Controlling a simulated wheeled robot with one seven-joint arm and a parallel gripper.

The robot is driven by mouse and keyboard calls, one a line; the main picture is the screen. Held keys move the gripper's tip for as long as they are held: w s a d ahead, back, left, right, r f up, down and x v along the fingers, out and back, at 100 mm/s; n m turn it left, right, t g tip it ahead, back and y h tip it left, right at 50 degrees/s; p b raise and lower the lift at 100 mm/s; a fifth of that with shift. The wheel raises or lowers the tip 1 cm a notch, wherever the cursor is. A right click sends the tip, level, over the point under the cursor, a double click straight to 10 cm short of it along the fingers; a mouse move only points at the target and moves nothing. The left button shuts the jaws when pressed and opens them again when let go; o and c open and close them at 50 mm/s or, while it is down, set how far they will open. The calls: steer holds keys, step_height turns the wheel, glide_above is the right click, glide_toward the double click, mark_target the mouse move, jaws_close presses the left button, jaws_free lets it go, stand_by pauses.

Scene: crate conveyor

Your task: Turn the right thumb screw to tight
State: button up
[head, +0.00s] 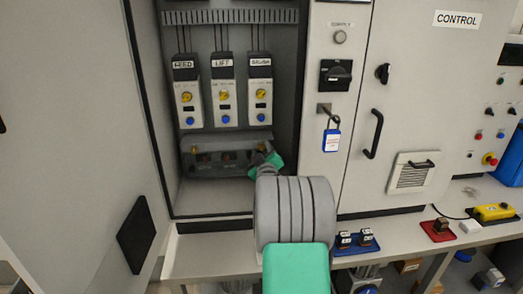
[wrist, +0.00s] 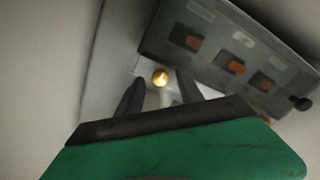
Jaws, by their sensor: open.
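A grey box (head: 205,165) with red switches sits low in the open cabinet. My gripper (head: 270,162) is at its right end in the head view and hides that end, so the right thumb screw does not show there. In the wrist view, a round brass screw head (wrist: 160,77) shows just beyond the box (wrist: 225,45), between the two dark fingers of my gripper (wrist: 160,96). The fingers are open and apart. Whether they reach around the screw head I cannot tell. A black knob (wrist: 302,103) is at the box's other end.
Three modules, FEED (head: 187,95), LIFT (head: 223,95) and one on the right (head: 259,95), hang above the box. The open cabinet door (head: 80,130) stands on the left.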

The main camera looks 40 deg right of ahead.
steer(key=shift+w+d, duration=0.2)
steer(key=shift+w, duration=0.05)
steer(key=shift+c, duration=0.2)
jaws_close()
